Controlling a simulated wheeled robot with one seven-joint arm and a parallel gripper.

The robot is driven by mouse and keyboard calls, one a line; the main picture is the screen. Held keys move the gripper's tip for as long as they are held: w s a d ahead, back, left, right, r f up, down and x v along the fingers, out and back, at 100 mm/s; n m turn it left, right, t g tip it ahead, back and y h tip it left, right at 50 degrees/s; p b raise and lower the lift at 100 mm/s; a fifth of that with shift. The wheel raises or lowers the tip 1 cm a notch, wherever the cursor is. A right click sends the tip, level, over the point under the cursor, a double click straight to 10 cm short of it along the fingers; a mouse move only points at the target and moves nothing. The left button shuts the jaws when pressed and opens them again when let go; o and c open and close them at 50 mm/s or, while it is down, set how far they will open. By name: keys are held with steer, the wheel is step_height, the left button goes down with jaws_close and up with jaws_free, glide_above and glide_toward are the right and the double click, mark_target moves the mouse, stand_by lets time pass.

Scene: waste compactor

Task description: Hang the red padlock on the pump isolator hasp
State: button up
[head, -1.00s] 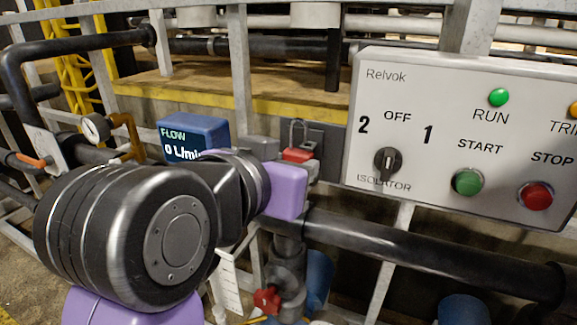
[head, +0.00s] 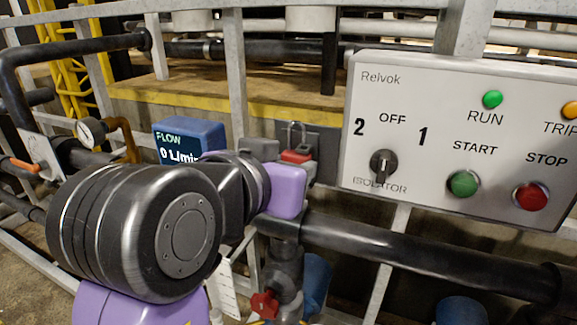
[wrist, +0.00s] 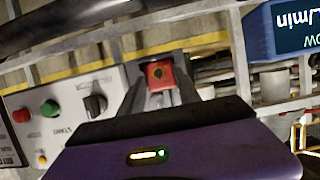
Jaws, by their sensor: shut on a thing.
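The red padlock (head: 296,156) has a grey shackle that stands up above its body in the head view. In the wrist view the padlock's red body (wrist: 159,74) is between the two fingers. My gripper (wrist: 160,84) is shut on it. In the head view my gripper (head: 304,162) is partly hidden behind its own purple housing. The padlock appears in front of a dark plate (head: 325,143) left of the control panel. I cannot make out a hasp, or tell whether the shackle touches anything. The isolator knob (head: 383,165) is on the panel and its pointer is upright, toward OFF.
The grey Relvok control panel (head: 455,100) has a lit green RUN lamp, START and STOP buttons. A blue flow meter (head: 188,140) reads 0 L/min to the left. A dark pipe (head: 400,240) runs below the panel. A red-handled valve (head: 265,304) sits under the gripper.

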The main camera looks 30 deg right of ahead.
steer(key=shift+f, duration=0.1)
steer(key=o, duration=1.3)
steer(key=shift+c, duration=0.5)
steer(key=p+v, duration=0.1)
steer(key=v, duration=0.6)
